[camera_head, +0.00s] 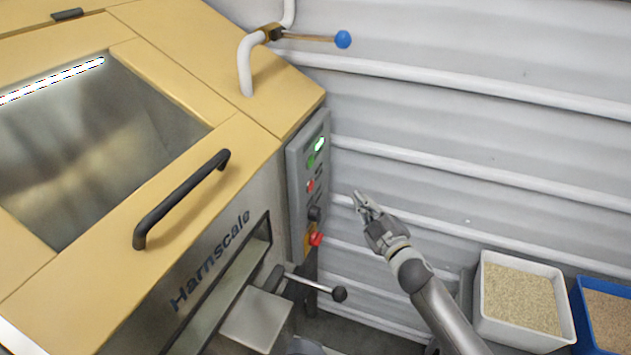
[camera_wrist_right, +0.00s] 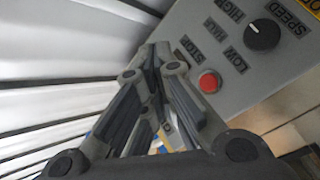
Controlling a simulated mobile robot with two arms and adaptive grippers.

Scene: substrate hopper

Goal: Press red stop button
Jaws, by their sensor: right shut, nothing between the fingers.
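The red stop button (camera_head: 310,186) sits on the grey control panel (camera_head: 295,190) on the machine's side. In the right wrist view the round red button (camera_wrist_right: 209,81) is beside the word STOP, on the panel face (camera_wrist_right: 185,20). My right gripper (camera_head: 360,198) is shut and empty. It is to the right of the panel in the head view, apart from the button. In the wrist view its closed fingers (camera_wrist_right: 154,68) show left of the button, not visibly touching it. My left gripper is out of view.
A black speed knob (camera_head: 314,214) and a larger red button (camera_head: 316,239) on yellow are lower on the panel. A green button (camera_head: 311,162) is above. A black-knobbed lever (camera_head: 339,294) juts out below. A white bin (camera_head: 558,335) stands right, by a corrugated wall (camera_head: 450,130).

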